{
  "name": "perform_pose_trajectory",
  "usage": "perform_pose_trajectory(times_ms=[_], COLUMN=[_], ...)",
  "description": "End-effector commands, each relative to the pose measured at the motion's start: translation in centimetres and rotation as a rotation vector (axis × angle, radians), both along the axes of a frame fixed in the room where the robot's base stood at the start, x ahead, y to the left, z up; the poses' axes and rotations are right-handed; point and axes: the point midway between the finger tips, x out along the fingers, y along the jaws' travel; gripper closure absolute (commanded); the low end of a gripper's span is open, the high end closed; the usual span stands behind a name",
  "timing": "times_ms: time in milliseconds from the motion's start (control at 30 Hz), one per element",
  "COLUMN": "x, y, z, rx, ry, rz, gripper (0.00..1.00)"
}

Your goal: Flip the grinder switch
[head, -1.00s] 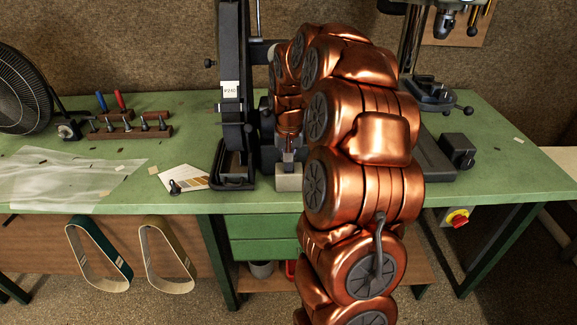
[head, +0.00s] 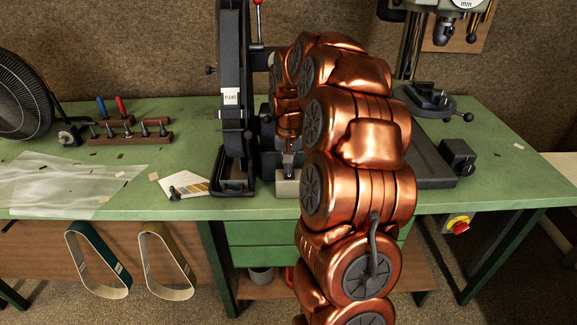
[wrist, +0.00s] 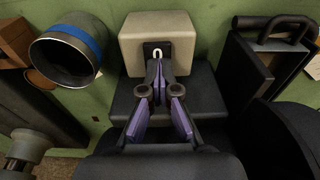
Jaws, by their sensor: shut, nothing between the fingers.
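The grinder (head: 231,120) is a tall dark belt machine with a P240 label, standing on the green bench. A beige switch box (head: 286,187) sits just right of its base. In the wrist view the box (wrist: 180,40) carries a black switch (wrist: 150,47) with a white 0 on it. My gripper (wrist: 158,72) is shut and empty, its purple-padded fingers pointing at the switch. The tips overlap the lower part of the switch and hide it; I cannot tell whether they touch. In the head view my gripper (head: 289,160) is small, just above the box.
A round tube with a blue band (wrist: 70,52) is left of the switch box, and a dark handled piece (wrist: 270,50) is right. A drill press (head: 430,100) stands right, a tool rack (head: 130,135) and fan (head: 22,95) left. A sandpaper card (head: 183,185) lies left of the grinder.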

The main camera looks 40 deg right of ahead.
Motion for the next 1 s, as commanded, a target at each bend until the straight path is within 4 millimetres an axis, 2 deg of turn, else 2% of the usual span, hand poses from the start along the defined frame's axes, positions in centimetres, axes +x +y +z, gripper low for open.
perform_pose_trajectory(times_ms=[167,600,800,1000], x=[-0.1,-0.5,-0.8,-1.0], y=[0.2,0.7,0.9,1.0], z=[1.4,8.6,11.3,13.1], rx=[0.0,-0.002,-0.002,-0.001], ry=[0.0,-0.006,-0.004,-0.001], rz=[0.001,0.001,0.002,0.002], gripper=[1.0,1.0,1.0,1.0])
